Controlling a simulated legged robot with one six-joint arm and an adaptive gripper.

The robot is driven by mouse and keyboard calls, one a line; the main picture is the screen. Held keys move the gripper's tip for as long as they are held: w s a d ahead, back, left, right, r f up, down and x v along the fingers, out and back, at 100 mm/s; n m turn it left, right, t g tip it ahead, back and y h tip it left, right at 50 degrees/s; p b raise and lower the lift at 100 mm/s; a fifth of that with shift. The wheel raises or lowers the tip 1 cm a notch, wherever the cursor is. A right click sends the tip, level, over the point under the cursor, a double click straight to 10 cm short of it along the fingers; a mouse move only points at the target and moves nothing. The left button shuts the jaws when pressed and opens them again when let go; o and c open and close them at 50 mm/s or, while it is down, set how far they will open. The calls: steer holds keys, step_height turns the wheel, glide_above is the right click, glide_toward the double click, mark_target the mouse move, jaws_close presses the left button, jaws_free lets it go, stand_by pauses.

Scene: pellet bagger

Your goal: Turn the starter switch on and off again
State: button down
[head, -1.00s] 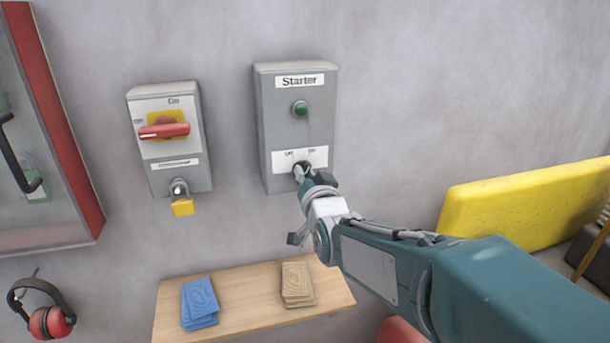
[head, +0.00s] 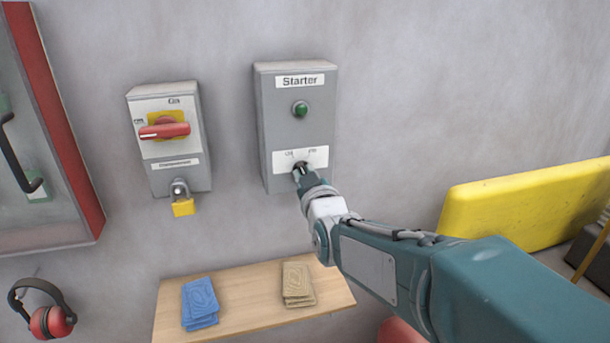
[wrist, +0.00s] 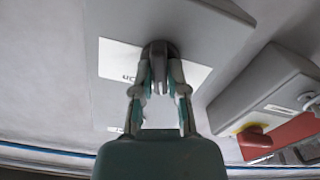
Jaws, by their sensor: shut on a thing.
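The grey box labelled "Starter" (head: 265,130) is fixed to the wall. It has a green button or lamp (head: 300,108) on its upper part and a white label plate low on its front. The starter switch, a dark round knob (wrist: 158,50), sits at that plate, and in the head view it is mostly hidden by my gripper. My gripper (head: 303,172) reaches up to it from the lower right. In the wrist view both fingers (wrist: 160,78) are closed around the knob's grip. The exact angle of the knob is hard to read.
An isolator box (head: 180,180) with a red handle and yellow padlock (head: 183,207) hangs to the left. A wooden shelf (head: 245,302) below holds blue packets (head: 200,302) and tan packets (head: 297,283). A yellow panel (head: 520,205) is at right. Ear defenders (head: 45,318) hang lower left.

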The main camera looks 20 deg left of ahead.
steer(key=shift+a+n, duration=0.1)
steer(key=shift+n, duration=0.7)
steer(key=c, duration=0.7)
jaws_free()
steer(key=shift+a+f, duration=0.1)
steer(key=shift+o, duration=0.2)
steer(key=v, duration=1.2)
steer(key=shift+s+a, duration=0.1)
steer(key=shift+a, duration=0.05)
